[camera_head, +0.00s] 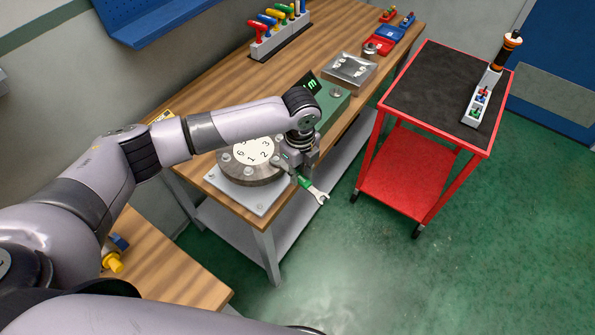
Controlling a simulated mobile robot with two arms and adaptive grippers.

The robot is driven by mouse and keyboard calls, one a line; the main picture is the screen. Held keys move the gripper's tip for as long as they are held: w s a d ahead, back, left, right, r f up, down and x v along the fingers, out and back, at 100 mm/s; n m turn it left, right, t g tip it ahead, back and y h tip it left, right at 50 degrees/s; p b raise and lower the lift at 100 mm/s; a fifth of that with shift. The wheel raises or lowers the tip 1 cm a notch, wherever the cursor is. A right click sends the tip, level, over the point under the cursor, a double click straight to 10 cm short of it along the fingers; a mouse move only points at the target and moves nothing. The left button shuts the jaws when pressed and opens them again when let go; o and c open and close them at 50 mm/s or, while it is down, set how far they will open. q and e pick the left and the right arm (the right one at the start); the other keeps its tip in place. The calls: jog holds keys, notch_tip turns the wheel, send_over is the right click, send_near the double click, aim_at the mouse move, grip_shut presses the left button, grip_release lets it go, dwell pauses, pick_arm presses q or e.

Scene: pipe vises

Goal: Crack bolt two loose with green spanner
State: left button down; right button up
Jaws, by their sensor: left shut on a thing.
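A round grey flange (250,176) with a white numbered dial (252,151) and bolts around its rim sits on a pale plate at the near end of the wooden bench. My left gripper (299,168) is at the flange's right side, pointing down, shut on the green spanner (305,182). The spanner's open silver jaw sticks out to the lower right, past the bench edge. Its other end reaches toward the rim near the number 2. The gripper partly hides that bolt, and I cannot tell whether the spanner sits on it. My right gripper is out of view.
Farther back are a metal block (349,70), a rack of coloured-handled tools (279,38) and red and blue trays. A red cart (425,85) stands right, across open floor.

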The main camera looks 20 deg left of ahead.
pick_arm(q)
jog(key=shift+w+r, duration=0.1)
jog(key=shift+w+d+n, duration=0.1)
jog(key=shift+w+n, duration=0.05)
jog(key=shift+n, duration=0.15)
jog(key=shift+w+d+p, duration=0.1)
jog(key=shift+w+p, duration=0.05)
jog(key=shift+p, duration=0.15)
jog(key=shift+n, duration=0.3)
jog(key=shift+w+d+n+p, duration=0.1)
jog(key=shift+w+n+p, duration=0.25)
jog(key=shift+p, duration=0.2)
jog(key=shift+d, duration=0.15)
